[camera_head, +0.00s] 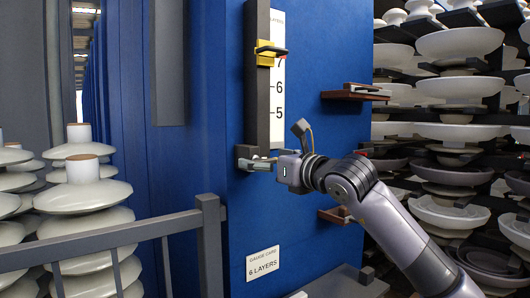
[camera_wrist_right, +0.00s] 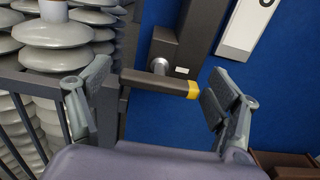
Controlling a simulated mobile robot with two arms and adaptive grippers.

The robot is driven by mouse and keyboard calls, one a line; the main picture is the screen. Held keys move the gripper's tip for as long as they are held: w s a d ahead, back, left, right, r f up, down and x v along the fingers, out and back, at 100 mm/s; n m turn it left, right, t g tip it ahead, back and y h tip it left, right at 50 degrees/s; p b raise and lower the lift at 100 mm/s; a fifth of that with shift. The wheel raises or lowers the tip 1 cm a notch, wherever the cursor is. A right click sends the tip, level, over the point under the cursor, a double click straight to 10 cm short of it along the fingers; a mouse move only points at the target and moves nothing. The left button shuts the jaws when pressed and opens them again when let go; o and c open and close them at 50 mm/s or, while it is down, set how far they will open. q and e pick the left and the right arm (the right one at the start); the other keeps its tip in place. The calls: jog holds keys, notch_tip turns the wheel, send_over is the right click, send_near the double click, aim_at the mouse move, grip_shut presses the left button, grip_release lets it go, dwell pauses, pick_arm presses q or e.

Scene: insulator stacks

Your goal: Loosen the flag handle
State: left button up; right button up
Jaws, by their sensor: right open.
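The flag handle is a short dark bar with a yellow tip, seen in the right wrist view (camera_wrist_right: 145,82). It lies nearly level beside a round metal pivot (camera_wrist_right: 160,65) at the foot of a dark upright rail (camera_wrist_right: 181,35). My right gripper (camera_wrist_right: 157,88) is open, with one finger near each end of the bar. The yellow tip is close to the right-hand finger; I cannot tell if they touch. In the head view my right gripper (camera_head: 277,165) is at the rail's foot and partly hides the handle. My left gripper is out of view.
The rail (camera_head: 257,80) stands on a blue panel (camera_head: 225,65), with a numbered scale (camera_head: 278,95) and a yellow slider (camera_head: 265,52). A grey railing (camera_head: 110,235) is at lower left. Insulator stacks stand left (camera_head: 85,195) and right (camera_head: 460,42). Brown brackets (camera_head: 352,94) jut from the panel.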

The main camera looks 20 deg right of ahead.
jog(key=shift+w, duration=0.25)
jog(key=shift+c, duration=0.5)
jog(key=c, duration=1.1)
jog(key=shift+o, duration=0.2)
